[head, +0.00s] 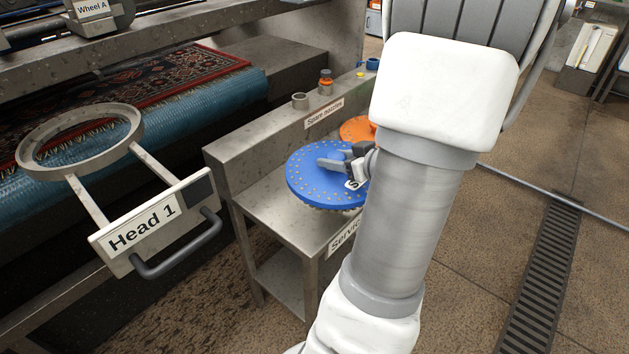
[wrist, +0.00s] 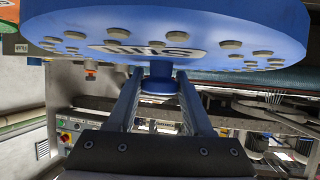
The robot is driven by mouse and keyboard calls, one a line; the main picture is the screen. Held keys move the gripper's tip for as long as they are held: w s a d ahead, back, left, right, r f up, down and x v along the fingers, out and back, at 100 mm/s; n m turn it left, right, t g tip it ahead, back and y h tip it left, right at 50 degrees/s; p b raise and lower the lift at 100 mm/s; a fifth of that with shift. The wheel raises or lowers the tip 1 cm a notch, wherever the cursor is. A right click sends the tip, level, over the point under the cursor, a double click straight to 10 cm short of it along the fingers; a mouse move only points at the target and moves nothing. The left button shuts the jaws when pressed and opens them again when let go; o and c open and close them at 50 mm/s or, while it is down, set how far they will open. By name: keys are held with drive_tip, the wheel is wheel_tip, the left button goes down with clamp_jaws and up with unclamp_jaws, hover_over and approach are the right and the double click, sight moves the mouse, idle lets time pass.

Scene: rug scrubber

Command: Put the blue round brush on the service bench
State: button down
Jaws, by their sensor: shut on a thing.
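The blue round brush (head: 308,187) is a flat disc with small dots around its rim, over the service bench (head: 258,208). My gripper (head: 338,160) is shut on its central knob from above. The wrist view shows the brush's blue disc (wrist: 235,28) filling the top and both fingers of my gripper (wrist: 160,95) against the short blue knob. The brush looks about level. I cannot tell whether its underside touches the bench top. My arm hides the bench's right side and part of its front label.
An orange round brush (head: 356,130) sits on the bench behind the blue one. Spare nozzles (head: 326,83) stand on the raised back ledge. The ring-shaped Head 1 holder (head: 135,225) is to the left, by a patterned rug (head: 150,85). The bench's left front is clear.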

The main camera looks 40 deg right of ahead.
sight(316, 156)
drive_tip(key=b+x, duration=0.1)
drive_tip(key=x, duration=0.2)
drive_tip(key=d+b+x, duration=0.1)
drive_tip(key=x, duration=0.2)
drive_tip(key=f+b+x, duration=0.1)
drive_tip(key=x, duration=0.2)
drive_tip(key=shift+d+f, duration=0.1)
drive_tip(key=shift+d, duration=0.1)
drive_tip(key=shift+f+b, duration=1.5)
drive_tip(key=shift+f, duration=0.35)
drive_tip(key=shift+f, duration=0.25)
drive_tip(key=shift+c, duration=1.5)
unclamp_jaws()
drive_tip(key=shift+r, duration=0.1)
drive_tip(key=shift+s+r, duration=0.25)
drive_tip(key=shift+s, duration=0.05)
drive_tip(key=p+v, duration=0.4)
drive_tip(key=v, duration=0.6)
drive_tip(key=shift+s+r+p, duration=0.15)
drive_tip(key=shift+s+p, duration=0.05)
drive_tip(key=shift+p, duration=0.15)
drive_tip(key=shift+s+a+r, duration=0.1)
drive_tip(key=shift+s+a, duration=0.05)
drive_tip(key=shift+s, duration=0.25)
